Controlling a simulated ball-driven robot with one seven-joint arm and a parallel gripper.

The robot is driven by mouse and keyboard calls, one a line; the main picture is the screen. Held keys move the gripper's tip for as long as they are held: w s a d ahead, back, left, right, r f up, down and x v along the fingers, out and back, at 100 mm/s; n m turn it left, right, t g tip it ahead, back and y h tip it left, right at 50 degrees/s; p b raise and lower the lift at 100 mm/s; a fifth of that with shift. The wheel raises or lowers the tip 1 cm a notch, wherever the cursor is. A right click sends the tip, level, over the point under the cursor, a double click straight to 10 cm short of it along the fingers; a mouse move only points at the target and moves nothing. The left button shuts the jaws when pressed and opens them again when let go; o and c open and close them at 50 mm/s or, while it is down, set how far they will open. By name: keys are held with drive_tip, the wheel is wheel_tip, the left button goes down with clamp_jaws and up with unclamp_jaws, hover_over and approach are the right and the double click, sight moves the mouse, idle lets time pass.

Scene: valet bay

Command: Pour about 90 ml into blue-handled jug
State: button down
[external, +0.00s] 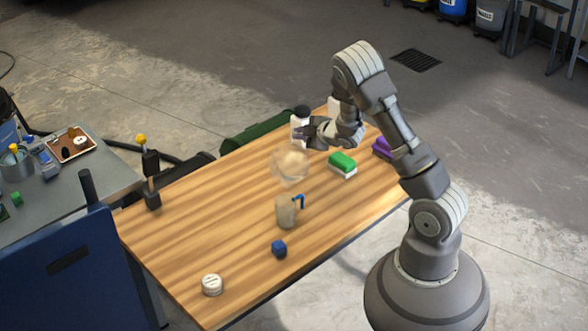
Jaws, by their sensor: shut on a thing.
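The blue-handled jug (286,213) stands upright near the middle of the wooden table, its blue handle toward the right. It looks greyish and see-through; I cannot tell its fill level. My gripper (305,133) is at the far side of the table, shut on a white bottle with a black top (299,121). The bottle looks upright, beyond the jug and apart from it. The fingers and wrist hide part of the bottle, and I cannot tell whether it touches the table.
A pale, see-through bowl-like thing (290,164) lies between bottle and jug. A green-and-white sponge (342,163) and a purple thing (382,148) are at right. A blue cube (279,249) and white round tin (212,284) are nearer. The table's left part is mostly clear.

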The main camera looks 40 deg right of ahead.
sight(299, 147)
drive_tip(key=shift+s+a+n+t, duration=0.15)
drive_tip(key=shift+a+n+t, duration=0.15)
drive_tip(key=shift+s+a+r+n+t+h+b, duration=0.2)
drive_tip(key=shift+s+a+r+t+h, duration=0.05)
drive_tip(key=shift+r, duration=0.3)
drive_tip(key=shift+s+a+r+n+t+h+b, duration=0.15)
drive_tip(key=shift+s+a+r+n+t+h, duration=0.1)
drive_tip(key=shift+r, duration=0.3)
drive_tip(key=shift+s+a+r, duration=0.1)
drive_tip(key=shift+s+a+r+n+t+h, duration=0.15)
drive_tip(key=shift+s+a+r+n+t, duration=0.15)
drive_tip(key=shift+a+r, duration=0.15)
drive_tip(key=shift+s+a+r+n+t+h, duration=0.15)
drive_tip(key=shift+s+a+r+n+t, duration=0.15)
drive_tip(key=shift+r, duration=0.2)
drive_tip(key=shift+s+a+r+n+t+b, duration=0.2)
drive_tip(key=shift+s+a+r+t+b, duration=0.1)
drive_tip(key=shift+s+a+b, duration=0.2)
drive_tip(key=shift+s+a+r+n+t+b, duration=0.2)
drive_tip(key=shift+s+a+r+b, duration=0.15)
drive_tip(key=shift+a, duration=0.2)
idle(2.1)
drive_tip(key=shift+d, duration=0.1)
